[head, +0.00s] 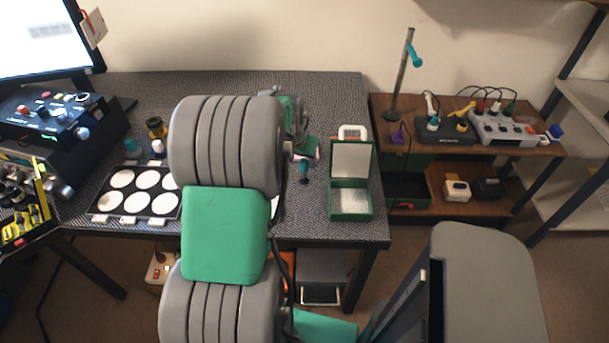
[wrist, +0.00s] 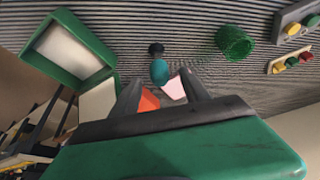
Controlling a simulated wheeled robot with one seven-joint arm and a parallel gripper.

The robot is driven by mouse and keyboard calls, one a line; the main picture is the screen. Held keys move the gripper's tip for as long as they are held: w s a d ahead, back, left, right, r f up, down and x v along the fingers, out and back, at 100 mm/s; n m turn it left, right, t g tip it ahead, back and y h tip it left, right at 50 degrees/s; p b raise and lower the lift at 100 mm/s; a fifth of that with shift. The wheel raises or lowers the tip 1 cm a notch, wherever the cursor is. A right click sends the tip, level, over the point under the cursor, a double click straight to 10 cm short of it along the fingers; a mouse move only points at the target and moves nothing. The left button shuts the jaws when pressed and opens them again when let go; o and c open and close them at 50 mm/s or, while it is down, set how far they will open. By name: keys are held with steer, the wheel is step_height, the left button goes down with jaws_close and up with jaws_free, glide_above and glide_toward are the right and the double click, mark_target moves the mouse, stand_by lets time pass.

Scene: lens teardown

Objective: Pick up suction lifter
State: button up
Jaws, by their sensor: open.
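The suction lifter appears to be the small piece with a rounded teal end and a dark end (head: 304,171), on the dark patterned table right of my arm. In the wrist view the lifter (wrist: 159,71) is just beyond my fingertips, roughly centred between them. Nothing is visible between the fingers. In the head view my gripper (head: 306,152) is partly hidden by my arm, close to the lifter. I cannot tell whether they touch.
An open green box (head: 350,217) with a raised lid stands right of the lifter; it also shows in the wrist view (wrist: 98,72). A green ribbed cup (wrist: 236,41) is right of the gripper in the wrist view. A white-disc tray (head: 95,208) lies left of my arm.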

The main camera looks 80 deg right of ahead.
mark_target(305, 167)
steer(key=p+x, duration=0.1)
steer(key=x, duration=0.6)
steer(key=shift+s+d+f, duration=0.15)
steer(key=shift+d, duration=0.1)
steer(key=shift+c, duration=0.4)
jaws_close()
